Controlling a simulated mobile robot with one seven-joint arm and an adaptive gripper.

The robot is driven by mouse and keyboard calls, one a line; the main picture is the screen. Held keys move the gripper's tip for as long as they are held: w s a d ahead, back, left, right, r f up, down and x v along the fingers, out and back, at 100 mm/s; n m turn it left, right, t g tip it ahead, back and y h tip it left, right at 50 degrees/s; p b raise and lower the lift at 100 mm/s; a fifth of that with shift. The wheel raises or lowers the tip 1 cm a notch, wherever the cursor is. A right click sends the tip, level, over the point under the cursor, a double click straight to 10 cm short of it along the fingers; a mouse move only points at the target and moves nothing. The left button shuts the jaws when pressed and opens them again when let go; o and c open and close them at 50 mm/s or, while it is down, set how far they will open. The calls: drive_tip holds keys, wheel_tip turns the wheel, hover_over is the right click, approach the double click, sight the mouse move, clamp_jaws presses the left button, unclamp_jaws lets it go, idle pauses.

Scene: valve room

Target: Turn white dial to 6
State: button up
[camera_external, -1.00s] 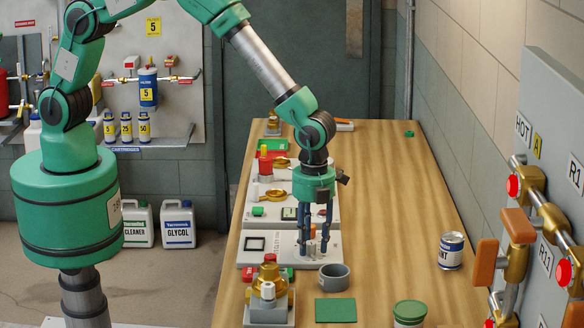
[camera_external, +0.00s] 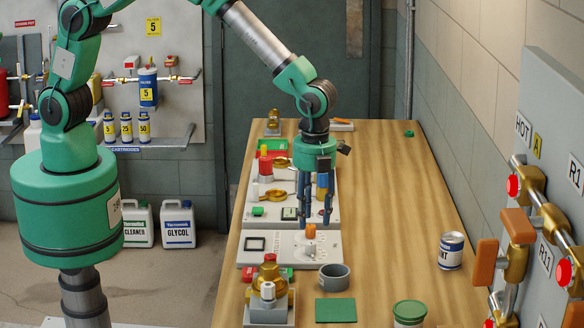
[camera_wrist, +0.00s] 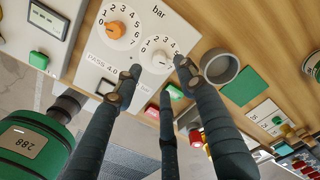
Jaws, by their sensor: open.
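The white dial (camera_wrist: 160,58) sits on a light grey panel (camera_wrist: 92,68), inside a ring of numbers. In the wrist view a fingertip partly covers this ring; I cannot read which number the dial points at. In the outside view the white dial (camera_external: 310,248) is small, just in front of the orange dial (camera_external: 310,231). The orange dial (camera_wrist: 116,29) has its own number ring. My gripper (camera_external: 314,224) is open and empty, pointing down above the panel. In the wrist view my gripper (camera_wrist: 158,76) has its fingers spread, apart from the white dial.
A grey round cup (camera_external: 334,277) stands right of the panel's front edge. A brass valve (camera_external: 269,290) stands in front. A green mat (camera_external: 335,310) lies nearby. A paint can (camera_external: 451,250) stands at the right. The wooden table between panel and can is clear.

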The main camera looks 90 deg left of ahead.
drive_tip(key=shift+r, duration=2.15)
drive_tip(key=shift+r, duration=0.15)
drive_tip(key=s+a+r+n+t+b, duration=0.1)
drive_tip(key=s+a+r+n, duration=0.2)
drive_tip(key=s+a+r, duration=0.3)
drive_tip(key=s+a+r+n+t+b, duration=0.1)
drive_tip(key=s+a+r+n, duration=0.3)
drive_tip(key=r, duration=0.5)
drive_tip(key=s+a+r+n+t+b, duration=0.1)
drive_tip(key=s+a+r+n, duration=0.2)
drive_tip(key=s+a+r, duration=0.3)
drive_tip(key=s+a+r+n+t+b, duration=0.1)
drive_tip(key=s+a+n, duration=0.3)
drive_tip(key=s, duration=0.7)
drive_tip(key=s+a+r+n+t+b, duration=0.1)
drive_tip(key=s+a+n, duration=0.3)
drive_tip(key=s, duration=0.8)
drive_tip(key=shift+r+n+t, duration=0.4)
drive_tip(key=shift+r+n, duration=0.4)
drive_tip(key=shift+n, duration=0.4)
